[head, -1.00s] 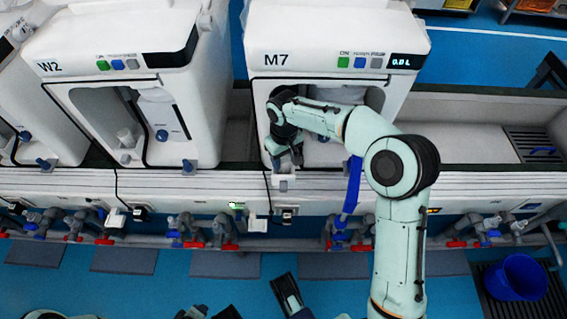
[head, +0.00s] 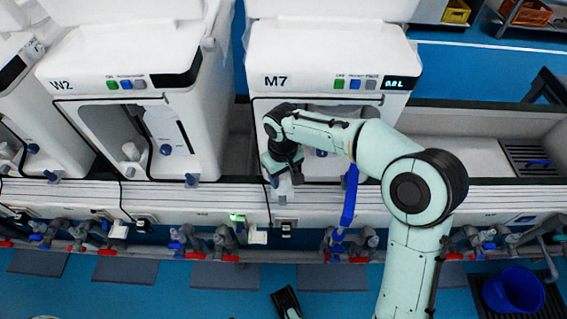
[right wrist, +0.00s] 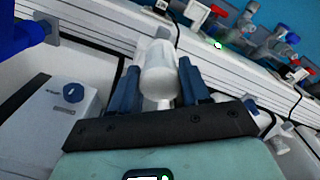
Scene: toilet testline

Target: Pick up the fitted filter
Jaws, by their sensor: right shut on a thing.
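My right gripper (head: 282,170) is at the lower front of the white machine marked M7 (head: 310,55). In the right wrist view its two dark blue fingers are shut on the filter (right wrist: 159,72), a whitish, partly see-through cylinder with a narrower neck. The filter lies between the fingers and sticks out past their tips. In the head view the filter (head: 285,187) is a small pale shape below the gripper, partly hidden by it. My right arm covers much of the machine's bay.
The W2 machine (head: 130,60) stands to the left. A sink basin (head: 465,155) is at the right. Pipes with red and blue valves run below the bench front. A blue bucket (head: 513,290) stands on the floor. A blue knob (right wrist: 73,92) is near the gripper.

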